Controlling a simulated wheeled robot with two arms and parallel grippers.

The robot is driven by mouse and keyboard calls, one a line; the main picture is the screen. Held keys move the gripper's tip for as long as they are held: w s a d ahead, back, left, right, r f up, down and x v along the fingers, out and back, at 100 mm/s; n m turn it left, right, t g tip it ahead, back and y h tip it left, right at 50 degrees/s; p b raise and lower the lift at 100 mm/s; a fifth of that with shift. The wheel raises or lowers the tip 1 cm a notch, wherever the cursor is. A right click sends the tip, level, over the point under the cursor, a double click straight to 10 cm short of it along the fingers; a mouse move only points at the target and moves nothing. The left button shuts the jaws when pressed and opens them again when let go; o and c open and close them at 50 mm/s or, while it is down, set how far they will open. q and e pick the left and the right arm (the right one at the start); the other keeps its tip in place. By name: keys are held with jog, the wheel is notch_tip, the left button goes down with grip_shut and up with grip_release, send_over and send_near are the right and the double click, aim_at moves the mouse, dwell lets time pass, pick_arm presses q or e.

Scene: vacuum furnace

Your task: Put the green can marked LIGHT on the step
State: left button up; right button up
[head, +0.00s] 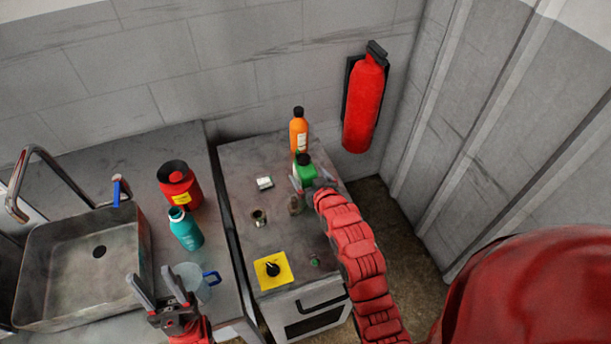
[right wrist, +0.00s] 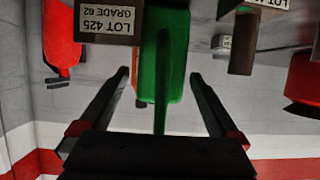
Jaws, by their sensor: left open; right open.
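The green can (head: 307,171) stands near the back of the grey worktop, in front of an orange bottle (head: 298,132). No LIGHT mark can be read on it. My right gripper (head: 308,187) is at the can, open. In the right wrist view the green can (right wrist: 179,60) shows between the two spread fingers of my right gripper (right wrist: 158,76); contact cannot be told. My left gripper (head: 160,290) is open and empty at the lower left, beside a clear jug with a blue handle (head: 193,281). I cannot make out the step.
A small white-topped block (head: 264,183), a small metal cup (head: 259,217) and a yellow plate with a black knob (head: 272,270) are on the worktop. A teal bottle (head: 186,230), a red container (head: 180,187) and a sink (head: 85,262) are left. A fire extinguisher (head: 364,105) hangs behind.

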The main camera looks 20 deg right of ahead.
jog(key=shift+s, duration=0.1)
grip_shut()
dwell(0.3)
